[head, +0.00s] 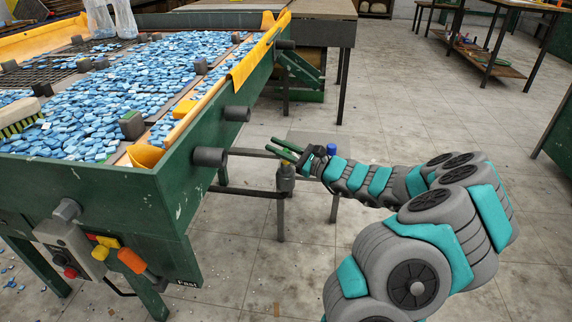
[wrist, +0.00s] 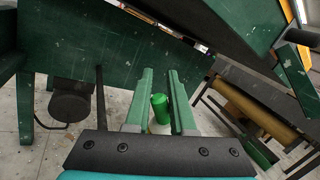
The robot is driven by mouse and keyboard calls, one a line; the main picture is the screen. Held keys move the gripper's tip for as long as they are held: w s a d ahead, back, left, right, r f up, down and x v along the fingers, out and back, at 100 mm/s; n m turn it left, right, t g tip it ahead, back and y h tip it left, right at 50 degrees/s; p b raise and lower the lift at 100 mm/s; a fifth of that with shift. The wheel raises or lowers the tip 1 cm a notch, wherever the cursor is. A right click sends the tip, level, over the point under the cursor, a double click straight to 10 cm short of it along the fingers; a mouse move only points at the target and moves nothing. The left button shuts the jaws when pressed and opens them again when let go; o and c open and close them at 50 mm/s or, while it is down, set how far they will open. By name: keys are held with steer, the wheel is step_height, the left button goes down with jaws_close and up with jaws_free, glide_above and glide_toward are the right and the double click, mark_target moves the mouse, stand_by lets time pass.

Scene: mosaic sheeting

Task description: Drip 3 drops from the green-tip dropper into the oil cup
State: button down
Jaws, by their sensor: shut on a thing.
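My gripper (head: 285,152) is beside the green table's near right corner in the head view. Its two green fingers (wrist: 160,100) show in the wrist view, shut on a bright green rounded piece (wrist: 160,108), which looks like the tip of the green-tip dropper. A blue-topped thing (head: 331,149) shows just behind my gripper. No cup is clearly seen.
A green table (head: 90,200) heaped with blue mosaic pieces (head: 150,90) fills the left, with grey bars jutting from its side. A control box (head: 68,250) hangs at its front. Tiled floor (head: 400,95) is open beyond my arm. A workbench stands at the back right.

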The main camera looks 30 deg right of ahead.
steer(key=shift+a+f, duration=0.1)
steer(key=shift+f, duration=0.15)
steer(key=shift+r, duration=2.65)
steer(key=shift+r, duration=0.1)
